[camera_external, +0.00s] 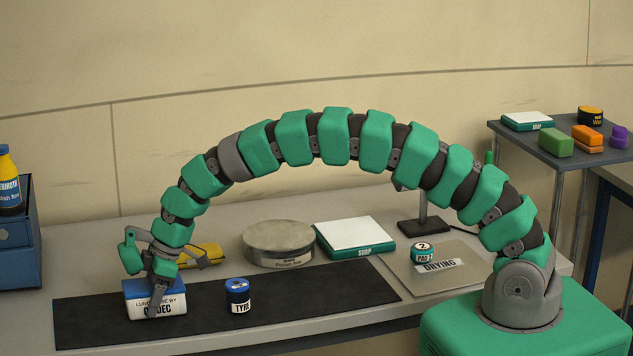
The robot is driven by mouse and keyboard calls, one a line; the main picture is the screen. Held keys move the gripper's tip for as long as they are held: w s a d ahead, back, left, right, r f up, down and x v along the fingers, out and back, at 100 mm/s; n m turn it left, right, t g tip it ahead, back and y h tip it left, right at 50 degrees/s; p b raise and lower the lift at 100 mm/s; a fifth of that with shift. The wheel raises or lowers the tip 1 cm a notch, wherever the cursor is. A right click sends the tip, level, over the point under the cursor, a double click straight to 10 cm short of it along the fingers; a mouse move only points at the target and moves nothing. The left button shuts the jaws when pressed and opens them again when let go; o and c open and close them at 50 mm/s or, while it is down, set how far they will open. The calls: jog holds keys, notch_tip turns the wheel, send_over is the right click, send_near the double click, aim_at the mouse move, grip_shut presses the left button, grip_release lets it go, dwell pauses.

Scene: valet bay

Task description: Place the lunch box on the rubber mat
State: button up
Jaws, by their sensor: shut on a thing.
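The lunch box (173,300) is a small white box with a blue lid and dark lettering. It is at the left end of the black rubber mat (320,300) on the bench, upright, and looks to be resting on it or just above it; I cannot tell which. My gripper (155,297) reaches down from above and is shut on the lunch box. One finger shows across its front face; the other finger is hidden.
A blue tyre jar (238,298) stands on the mat to the right of the lunch box. Behind the mat are a yellow item (205,254), a round tin (279,246) and a green-and-white soap box (354,238). A grey drying board (428,272) lies to the right. The mat's right half is clear.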

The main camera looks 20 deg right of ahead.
jog(key=shift+f, duration=0.1)
jog(key=o, duration=1.2)
jog(key=shift+r, duration=0.2)
